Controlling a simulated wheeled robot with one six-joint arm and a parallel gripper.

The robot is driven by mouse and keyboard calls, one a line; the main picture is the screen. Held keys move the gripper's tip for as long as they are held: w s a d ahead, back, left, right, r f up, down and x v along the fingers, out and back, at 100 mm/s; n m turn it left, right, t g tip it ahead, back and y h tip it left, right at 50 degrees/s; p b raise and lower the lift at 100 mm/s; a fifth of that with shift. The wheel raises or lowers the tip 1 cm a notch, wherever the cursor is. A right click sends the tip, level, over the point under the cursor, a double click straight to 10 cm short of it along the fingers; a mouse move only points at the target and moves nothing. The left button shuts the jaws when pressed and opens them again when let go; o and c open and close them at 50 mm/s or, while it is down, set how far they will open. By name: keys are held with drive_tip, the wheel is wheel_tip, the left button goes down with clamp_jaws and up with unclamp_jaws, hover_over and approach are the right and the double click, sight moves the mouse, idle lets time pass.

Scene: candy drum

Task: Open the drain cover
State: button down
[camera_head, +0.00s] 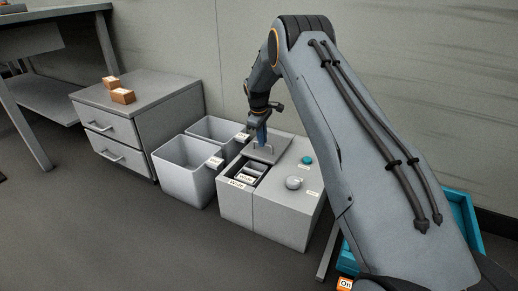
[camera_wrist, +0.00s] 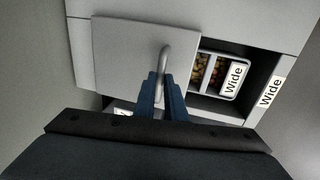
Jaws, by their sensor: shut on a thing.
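The drain cover (camera_wrist: 125,58) is a flat grey square plate with a raised bar handle (camera_wrist: 163,62). In the head view the cover (camera_head: 268,150) lies on top of the grey machine box, beside an opening. My gripper (camera_wrist: 161,92) points down with its blue fingers closed around the handle. It also shows in the head view (camera_head: 262,140), over the cover. Beside the cover, the opening shows a tray (camera_wrist: 217,73) labelled "Wide" with brown and dark pieces in its compartments. How far the cover extends over the opening is partly hidden by my gripper.
The grey machine box (camera_head: 285,222) has a teal button (camera_head: 307,160) and a round white knob (camera_head: 293,183). Two grey bins (camera_head: 181,177) stand left of it. A drawer cabinet (camera_head: 150,95) holds brown blocks (camera_head: 122,96). A blue crate (camera_head: 466,215) is behind my arm. Floor in front is clear.

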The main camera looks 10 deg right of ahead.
sight(266, 148)
drive_tip(key=w+d+b, duration=0.2)
drive_tip(key=w+d, duration=0.1)
drive_tip(key=shift+w+d, duration=0.3)
drive_tip(key=shift+d, duration=0.05)
drive_tip(key=c, duration=1.8)
unclamp_jaws()
drive_tip(key=shift+a, duration=0.2)
drive_tip(key=shift+r, duration=0.1)
wheel_tip(266, 148, up, 7)
drive_tip(key=s+a+p, duration=0.1)
drive_tip(key=p, duration=0.2)
drive_tip(key=shift+r, duration=0.2)
drive_tip(key=shift+s+a, duration=0.1)
